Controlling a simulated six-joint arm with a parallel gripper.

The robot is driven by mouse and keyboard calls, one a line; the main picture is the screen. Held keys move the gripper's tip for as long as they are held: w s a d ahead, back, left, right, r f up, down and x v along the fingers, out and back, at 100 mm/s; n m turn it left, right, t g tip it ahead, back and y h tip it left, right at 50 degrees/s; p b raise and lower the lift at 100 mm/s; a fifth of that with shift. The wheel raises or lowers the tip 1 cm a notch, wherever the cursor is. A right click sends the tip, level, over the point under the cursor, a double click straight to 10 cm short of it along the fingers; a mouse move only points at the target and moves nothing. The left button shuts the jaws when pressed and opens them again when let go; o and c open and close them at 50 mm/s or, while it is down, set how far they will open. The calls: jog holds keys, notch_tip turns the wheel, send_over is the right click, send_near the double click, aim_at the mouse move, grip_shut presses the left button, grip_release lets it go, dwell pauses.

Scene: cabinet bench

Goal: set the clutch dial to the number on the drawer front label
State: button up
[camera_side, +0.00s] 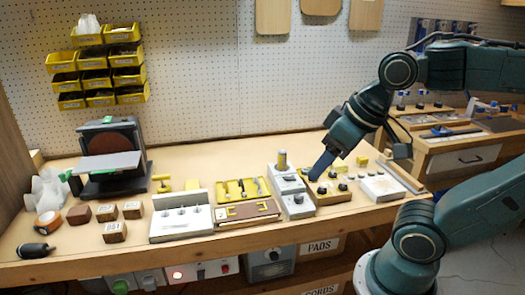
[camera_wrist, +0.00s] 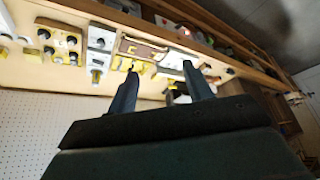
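A shallow yellow tray (camera_side: 227,191) holding tools has a brown drawer front (camera_side: 250,213), which also shows in the wrist view (camera_wrist: 145,50). A small pale label is on that front; its number is too small to read. Beside it stands a grey unit (camera_side: 290,186) with an upright yellow-and-grey cylinder (camera_side: 282,160) and a dark round knob (camera_side: 298,199). I cannot tell which of these is the clutch dial. My gripper (camera_wrist: 160,69) is open and empty, its fingers wide apart. In the side view my gripper (camera_side: 318,172) is over the bench, near the yellow block with black knobs.
The yellow block with black knobs (camera_side: 330,190) and a pale plate (camera_side: 381,187) stand to the right. The bench's back strip is mostly clear.

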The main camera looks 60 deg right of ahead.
jog(key=w+d+m+g, duration=0.1)
jog(key=w+d+m, duration=0.3)
jog(key=w+m, duration=0.2)
jog(key=m+g, duration=0.4)
jog(key=m, duration=1.4)
send_over(299, 196)
notch_tip(299, 196, down, 14)
jog(key=shift+r, duration=0.15)
notch_tip(299, 196, down, 14)
jog(key=shift+r, duration=0.15)
